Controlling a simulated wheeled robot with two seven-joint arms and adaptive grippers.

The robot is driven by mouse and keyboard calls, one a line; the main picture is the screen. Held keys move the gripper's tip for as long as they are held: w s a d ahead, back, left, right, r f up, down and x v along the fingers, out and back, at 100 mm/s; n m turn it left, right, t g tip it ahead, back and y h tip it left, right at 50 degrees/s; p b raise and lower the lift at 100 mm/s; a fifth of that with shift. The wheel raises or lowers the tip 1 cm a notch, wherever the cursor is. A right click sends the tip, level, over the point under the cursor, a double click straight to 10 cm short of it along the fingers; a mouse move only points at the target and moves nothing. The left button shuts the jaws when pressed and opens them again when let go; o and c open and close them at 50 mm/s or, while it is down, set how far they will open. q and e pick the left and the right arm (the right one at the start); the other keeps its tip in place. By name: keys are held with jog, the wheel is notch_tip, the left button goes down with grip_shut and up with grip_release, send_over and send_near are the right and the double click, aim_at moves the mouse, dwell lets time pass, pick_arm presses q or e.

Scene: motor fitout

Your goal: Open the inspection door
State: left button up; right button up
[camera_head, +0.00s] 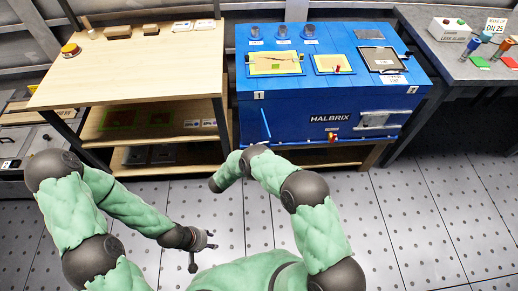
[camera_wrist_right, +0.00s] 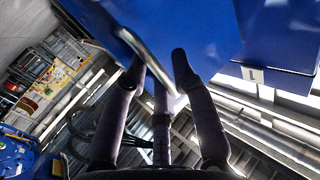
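The blue HALBRIX cabinet (camera_head: 300,118) stands ahead. A narrow blue piece (camera_head: 265,123) sticks out from the left of its front; it may be the inspection door seen nearly edge-on, but I cannot tell. In the right wrist view, a shiny metal bar (camera_wrist_right: 146,55) runs past a blue panel (camera_wrist_right: 205,25). My right gripper (camera_wrist_right: 160,62) has its fingers spread around or just behind this bar; contact is unclear. In the head view my right arm bends left before the cabinet, and its fingers are not discernible. My left gripper (camera_head: 203,252) is open and empty, low over the floor.
A silver handle (camera_head: 380,119) and a small red valve (camera_head: 332,136) are on the cabinet front. A wooden shelf table (camera_head: 130,75) stands to the left, and a grey bench (camera_head: 450,65) to the right. The tiled floor (camera_head: 430,215) at right is clear.

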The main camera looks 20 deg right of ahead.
jog(key=shift+r, duration=0.1)
jog(key=v, duration=1.2)
dwell(0.4)
